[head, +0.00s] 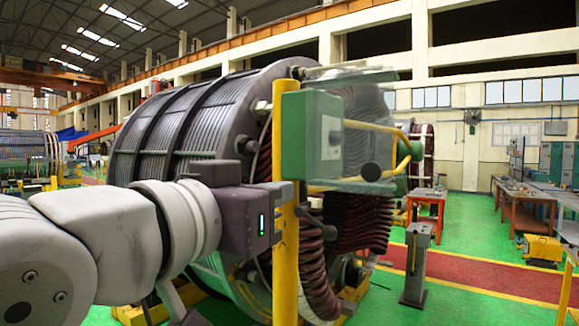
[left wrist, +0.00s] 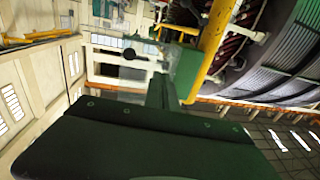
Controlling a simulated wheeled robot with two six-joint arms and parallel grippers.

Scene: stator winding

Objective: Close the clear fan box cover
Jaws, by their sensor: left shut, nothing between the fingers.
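The clear fan box cover (head: 375,160) is a see-through shell at upper middle in the head view. It extends to the right of the green box (head: 304,138) on a yellow post (head: 287,270). A yellow bent bar and a dark round knob (head: 371,172) show at or through it. I cannot tell whether its edge meets the box. My left gripper (head: 305,198) is at the post, just below the green box; its fingertips are partly hidden. It is shut and empty. In the left wrist view my left gripper's narrow fingers (left wrist: 163,93) are together, close to the post. My right gripper is out of view.
A large ribbed stator (head: 170,130) with brown coils stands behind the post. A grey pedestal (head: 416,265) stands to the right on the green floor. Workbenches (head: 530,200) line the far right. The red walkway between is clear.

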